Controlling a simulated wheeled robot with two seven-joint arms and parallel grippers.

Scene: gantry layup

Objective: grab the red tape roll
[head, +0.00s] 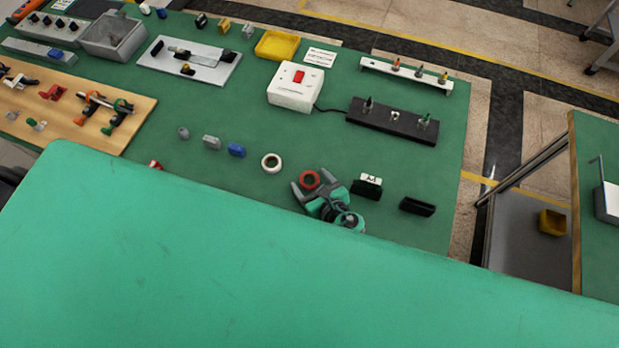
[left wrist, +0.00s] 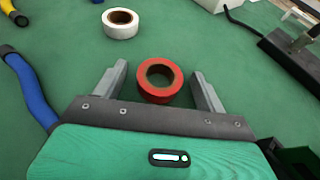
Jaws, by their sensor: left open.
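The red tape roll (head: 309,180) lies flat on the green table. In the left wrist view the red tape roll (left wrist: 160,81) sits between the two grey fingers, towards their tips, with a gap on each side. My left gripper (head: 311,184) is open around it, low over the table; it also shows in the left wrist view (left wrist: 155,82). I cannot tell its exact height above the table. My right gripper is not in view.
A white tape roll (head: 271,163) lies just left of the red one, and a blue piece (head: 236,150) beyond it. Black holders (head: 417,206) stand to the right. A white box with a red switch (head: 295,87) stands behind. A large green surface (head: 200,270) fills the foreground.

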